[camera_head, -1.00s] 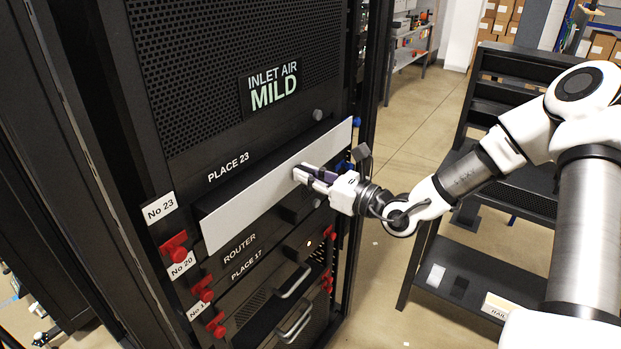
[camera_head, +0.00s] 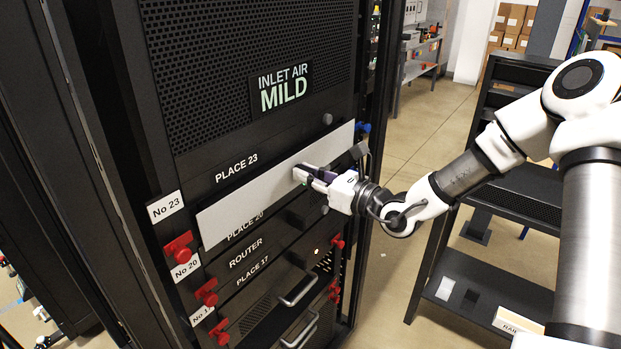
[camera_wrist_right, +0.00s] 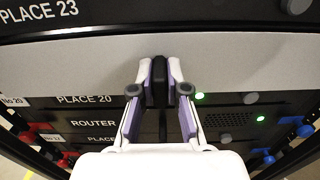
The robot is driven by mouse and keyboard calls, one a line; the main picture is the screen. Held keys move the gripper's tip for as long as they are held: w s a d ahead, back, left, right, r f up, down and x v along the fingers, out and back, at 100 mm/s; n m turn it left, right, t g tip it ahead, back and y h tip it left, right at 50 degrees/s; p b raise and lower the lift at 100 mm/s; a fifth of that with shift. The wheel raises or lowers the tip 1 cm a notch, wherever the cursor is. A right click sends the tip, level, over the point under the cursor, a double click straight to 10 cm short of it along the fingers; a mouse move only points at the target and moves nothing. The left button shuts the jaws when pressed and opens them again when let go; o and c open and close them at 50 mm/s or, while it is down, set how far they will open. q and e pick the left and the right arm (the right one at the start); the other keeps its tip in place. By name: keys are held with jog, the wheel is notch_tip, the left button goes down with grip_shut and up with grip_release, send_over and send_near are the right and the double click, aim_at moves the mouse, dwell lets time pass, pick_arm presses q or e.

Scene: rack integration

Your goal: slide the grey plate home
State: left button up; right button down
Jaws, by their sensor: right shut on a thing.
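The grey plate (camera_head: 248,200) is a long pale panel at the place labelled PLACE 23 on the black rack. It lies close to the rack front, and any remaining gap behind it is hard to judge. In the right wrist view the plate (camera_wrist_right: 70,66) spans the picture below the PLACE 23 label. My left gripper is out of view.
Red latches (camera_head: 178,246) stick out along the rack's left post, below the No 23 label (camera_head: 165,206). The ROUTER unit and PLACE 17 with metal handles (camera_head: 298,289) lie below. A black shelf cart (camera_head: 465,275) stands at the right, with open floor between.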

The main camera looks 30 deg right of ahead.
jog(key=shift+b+x, duration=0.8)
jog(key=shift+x, duration=0.25)
jog(key=c, duration=1.1)
grip_release()
jog(key=shift+s, duration=0.1)
jog(key=v, duration=0.6)
jog(key=shift+s+d+r, duration=0.1)
jog(key=shift+s+d, duration=0.2)
jog(key=shift+d, duration=0.05)
jog(key=shift+s+a, duration=0.1)
jog(key=shift+s, duration=0.2)
